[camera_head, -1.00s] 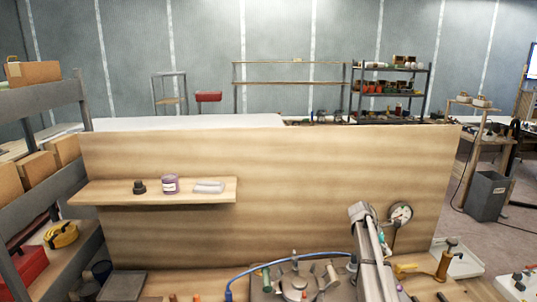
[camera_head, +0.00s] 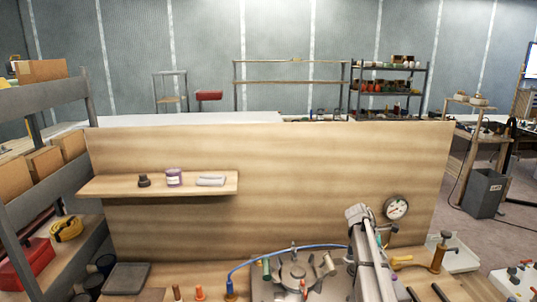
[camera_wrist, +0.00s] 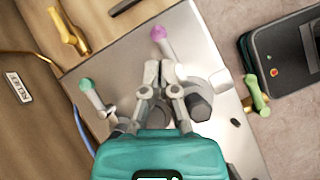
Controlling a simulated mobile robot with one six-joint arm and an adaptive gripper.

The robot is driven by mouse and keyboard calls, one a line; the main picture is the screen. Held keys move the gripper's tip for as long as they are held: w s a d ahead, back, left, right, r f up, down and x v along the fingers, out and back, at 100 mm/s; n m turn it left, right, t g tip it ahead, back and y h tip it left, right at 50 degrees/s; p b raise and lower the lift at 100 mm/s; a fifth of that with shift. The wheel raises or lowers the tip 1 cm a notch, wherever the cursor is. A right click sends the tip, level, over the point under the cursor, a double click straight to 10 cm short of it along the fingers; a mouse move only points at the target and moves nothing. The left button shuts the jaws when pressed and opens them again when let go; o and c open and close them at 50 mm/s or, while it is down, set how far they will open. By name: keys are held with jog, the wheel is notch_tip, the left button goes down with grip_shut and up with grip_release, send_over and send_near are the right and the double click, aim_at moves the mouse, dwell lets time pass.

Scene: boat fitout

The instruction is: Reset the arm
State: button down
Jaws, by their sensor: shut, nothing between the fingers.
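My gripper (camera_wrist: 163,75) shows in the wrist view with its grey fingers together and nothing between them, above a grey metal plate (camera_wrist: 207,48). Lever handles with a green knob (camera_wrist: 86,84) and a magenta knob (camera_wrist: 158,33) stand around the fingers. In the head view my grey arm rises from the bottom edge, right of centre, in front of the wooden panel (camera_head: 290,170). The fingers cannot be made out there.
A round fixture with several handles (camera_head: 296,272) and a blue hose (camera_head: 262,260) lies left of my arm. A gauge (camera_head: 396,208) and a brass valve (camera_head: 438,255) are to its right. A shelf (camera_head: 110,187) holds small items. A dark device (camera_wrist: 285,62) lies right in the wrist view.

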jog(key=s+a+f+m+t+y+b, duration=0.1)
jog(key=s+a+f+m+y+b, duration=0.2)
jog(key=s+a, duration=0.9)
jog(key=s+a+f+m+t+y+b, duration=0.1)
jog(key=s+a+f+m+y+b, duration=0.2)
jog(key=s+a+f+m, duration=0.4)
jog(key=shift+s+a+f+m+y, duration=0.15)
jog(key=shift+s+a+m+y, duration=0.35)
jog(key=shift+s+a+m, duration=1.9)
jog(key=shift+s+a+n, duration=0.45)
jog(key=shift+s+n, duration=0.15)
jog(key=shift+s, duration=0.1)
